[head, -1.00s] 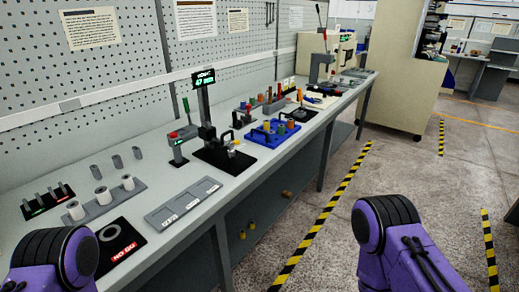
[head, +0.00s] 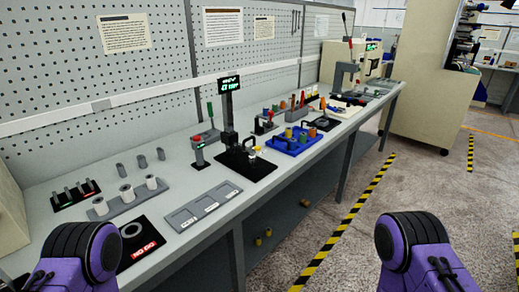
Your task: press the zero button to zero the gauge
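A gauge with a lit green readout (head: 230,85) stands on a dark post on a black base plate (head: 258,172), near the middle of the bench. The readout's digits are too small to read surely. A smaller grey device (head: 200,153) with a red knob, a green lever and its own small green display stands just left of it. I cannot make out which part is the zero button. Only purple and black links of my two arms show at the bottom left and bottom right. Both grippers are out of view, and neither arm visibly touches the bench.
Grey trays (head: 203,208), a rack of white spools (head: 125,196) and a black NO GO plate (head: 138,242) lie on the near bench. A blue tray (head: 291,142) with coloured spindles is farther along. Open floor (head: 350,200) lies right of the bench.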

